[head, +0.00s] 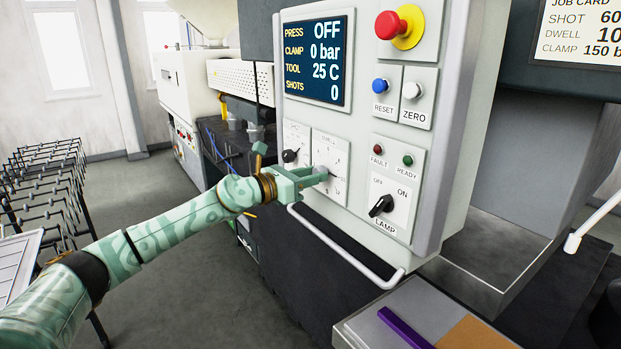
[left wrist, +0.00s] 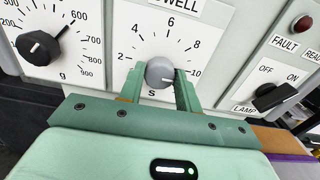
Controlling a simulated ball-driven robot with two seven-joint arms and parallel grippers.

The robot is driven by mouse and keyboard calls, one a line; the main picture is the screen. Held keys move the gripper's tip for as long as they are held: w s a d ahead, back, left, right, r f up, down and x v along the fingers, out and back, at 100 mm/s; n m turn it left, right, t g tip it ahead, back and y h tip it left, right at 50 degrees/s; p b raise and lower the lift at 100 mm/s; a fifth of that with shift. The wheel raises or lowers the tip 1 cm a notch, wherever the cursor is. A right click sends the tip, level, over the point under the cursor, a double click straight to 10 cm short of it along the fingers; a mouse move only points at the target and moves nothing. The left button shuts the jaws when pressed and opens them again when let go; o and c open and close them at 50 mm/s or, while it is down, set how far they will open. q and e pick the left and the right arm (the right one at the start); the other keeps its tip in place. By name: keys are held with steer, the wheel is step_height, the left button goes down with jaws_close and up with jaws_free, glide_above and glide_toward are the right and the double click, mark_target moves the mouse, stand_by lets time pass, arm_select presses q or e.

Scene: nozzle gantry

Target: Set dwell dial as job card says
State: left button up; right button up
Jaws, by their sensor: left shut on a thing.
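The dwell dial is a grey round knob (left wrist: 159,72) on a white plate marked 2 to 10, with S below. In the left wrist view my left gripper (left wrist: 160,84) has its fingers on both sides of the knob, shut on it. I cannot make out clearly where its pointer stands. In the head view my left gripper (head: 322,174) reaches the dwell plate (head: 332,147) and hides the knob. The job card (head: 583,32) at the top right reads SHOT 60, DWELL 10, CLAMP 150 b, cut off at the right edge. My right gripper is not in view.
A black shot dial (left wrist: 40,48) is left of the dwell dial. A black lamp switch (head: 381,206), reset button (head: 380,86), zero button (head: 412,90) and red emergency button (head: 392,25) are to the right. The screen (head: 318,61) reads PRESS OFF. A rail (head: 345,250) runs below.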

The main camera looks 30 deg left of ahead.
arm_select(q)
steer(key=shift+f, duration=0.25)
steer(key=o, duration=1)
steer(key=shift+r, duration=0.1)
steer(key=b+v, duration=1.6)
steer(key=b, duration=1.3)
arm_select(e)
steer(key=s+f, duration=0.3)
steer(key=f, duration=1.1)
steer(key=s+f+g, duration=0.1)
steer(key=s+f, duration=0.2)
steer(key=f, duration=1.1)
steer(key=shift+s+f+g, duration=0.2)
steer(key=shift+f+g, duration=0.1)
